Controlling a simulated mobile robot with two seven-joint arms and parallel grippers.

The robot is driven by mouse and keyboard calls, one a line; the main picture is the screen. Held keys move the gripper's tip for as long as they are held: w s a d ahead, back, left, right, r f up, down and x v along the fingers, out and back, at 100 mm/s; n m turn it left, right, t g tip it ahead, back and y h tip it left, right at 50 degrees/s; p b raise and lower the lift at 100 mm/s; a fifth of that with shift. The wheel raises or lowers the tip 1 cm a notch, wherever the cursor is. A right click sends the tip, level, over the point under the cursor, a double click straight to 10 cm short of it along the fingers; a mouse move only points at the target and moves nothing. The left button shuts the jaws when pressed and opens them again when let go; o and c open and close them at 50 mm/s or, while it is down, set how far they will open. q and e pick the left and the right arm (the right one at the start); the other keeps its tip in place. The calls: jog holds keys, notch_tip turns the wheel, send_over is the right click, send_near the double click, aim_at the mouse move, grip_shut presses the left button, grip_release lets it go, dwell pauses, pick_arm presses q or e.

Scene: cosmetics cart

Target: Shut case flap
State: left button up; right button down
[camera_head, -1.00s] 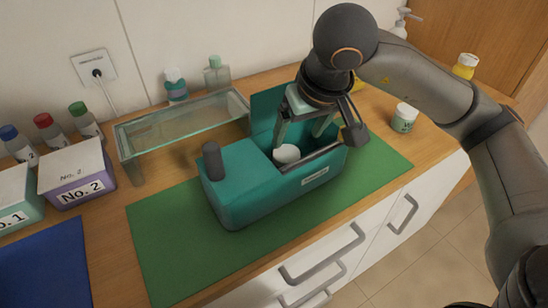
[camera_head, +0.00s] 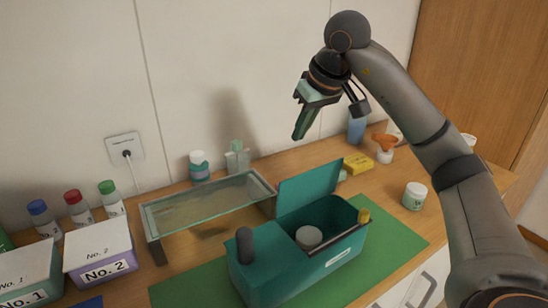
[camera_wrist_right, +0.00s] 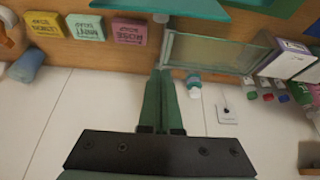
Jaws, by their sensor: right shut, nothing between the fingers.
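The teal case (camera_head: 300,270) stands on the green mat (camera_head: 400,238). Its flap (camera_head: 309,186) stands raised at the back right, and the open compartment below it holds a white round item (camera_head: 309,236). A dark knob (camera_head: 245,246) stands on the closed left part. My right gripper (camera_head: 299,136) is shut and empty in the air above and behind the flap, apart from it. In the right wrist view its fingers (camera_wrist_right: 161,128) lie together, and a teal edge of the case (camera_wrist_right: 190,8) shows at the top. My left gripper is not in view.
A glass shelf (camera_head: 205,203) stands behind and left of the case. Boxes marked No. 1 (camera_head: 28,274) and No. 2 (camera_head: 98,255) and several bottles stand at the left. A white jar (camera_head: 415,195) and yellow box (camera_head: 358,162) stand at the right.

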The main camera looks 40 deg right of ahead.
aim_at(306, 184)
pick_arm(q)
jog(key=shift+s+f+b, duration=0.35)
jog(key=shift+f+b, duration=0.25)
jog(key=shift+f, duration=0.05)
pick_arm(e)
notch_tip(306, 184, down, 9)
jog(key=shift+s, duration=0.2)
jog(key=shift+d, duration=0.1)
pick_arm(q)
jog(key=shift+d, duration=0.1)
